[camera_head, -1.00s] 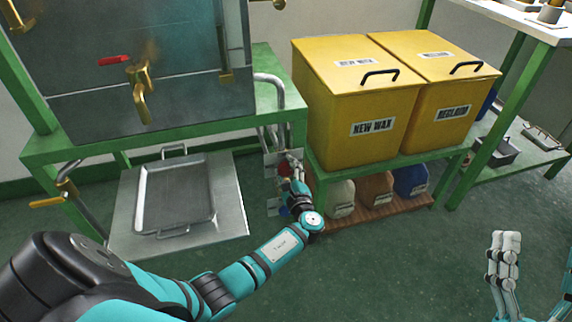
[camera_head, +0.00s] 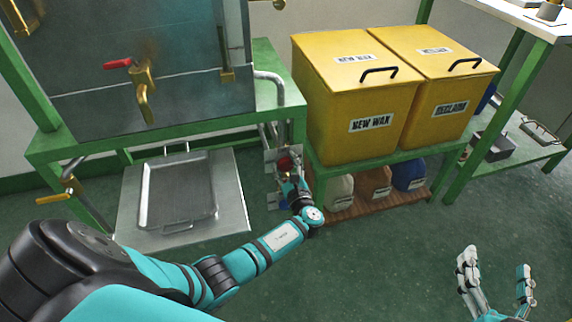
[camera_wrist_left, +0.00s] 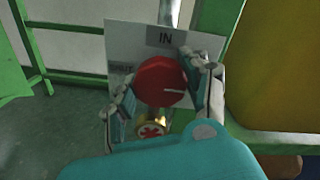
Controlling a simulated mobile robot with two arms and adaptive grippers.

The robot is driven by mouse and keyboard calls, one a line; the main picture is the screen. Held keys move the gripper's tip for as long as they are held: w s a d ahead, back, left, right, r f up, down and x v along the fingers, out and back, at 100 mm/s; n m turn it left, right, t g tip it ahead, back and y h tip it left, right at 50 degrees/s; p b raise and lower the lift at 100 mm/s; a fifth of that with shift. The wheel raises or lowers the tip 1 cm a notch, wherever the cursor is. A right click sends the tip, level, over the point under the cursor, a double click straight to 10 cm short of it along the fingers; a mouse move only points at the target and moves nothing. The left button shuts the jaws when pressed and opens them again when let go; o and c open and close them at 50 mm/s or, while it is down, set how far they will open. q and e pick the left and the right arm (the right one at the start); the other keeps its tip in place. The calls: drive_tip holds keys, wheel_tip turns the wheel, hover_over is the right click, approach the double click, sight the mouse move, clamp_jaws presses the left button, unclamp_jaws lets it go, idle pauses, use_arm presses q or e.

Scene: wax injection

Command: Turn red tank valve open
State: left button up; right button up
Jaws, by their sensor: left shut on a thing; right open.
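A round red valve knob (camera_wrist_left: 160,80) with a pale line pointing right sits on a light plate (camera_wrist_left: 125,45) marked "IN", with a smaller, partly hidden word at the left. In the head view the red knob (camera_head: 284,163) shows small beside the green frame. My left gripper (camera_wrist_left: 160,92) is shut on this knob, one finger on each side; in the head view it (camera_head: 292,172) is at the plate. A red lever (camera_head: 118,64) sits above a brass tap (camera_head: 142,85) on the grey tank (camera_head: 185,50). My right gripper (camera_head: 494,265) is open and empty at the lower right.
Yellow wax bins (camera_head: 345,95) stand on a green rack right of the plate. A metal tray (camera_head: 175,190) lies left. The floor at right is clear.

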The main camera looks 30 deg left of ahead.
use_arm(q)
drive_tip(key=shift+d+f, duration=0.1)
drive_tip(key=o, duration=1.2)
drive_tip(key=v, duration=1.2)
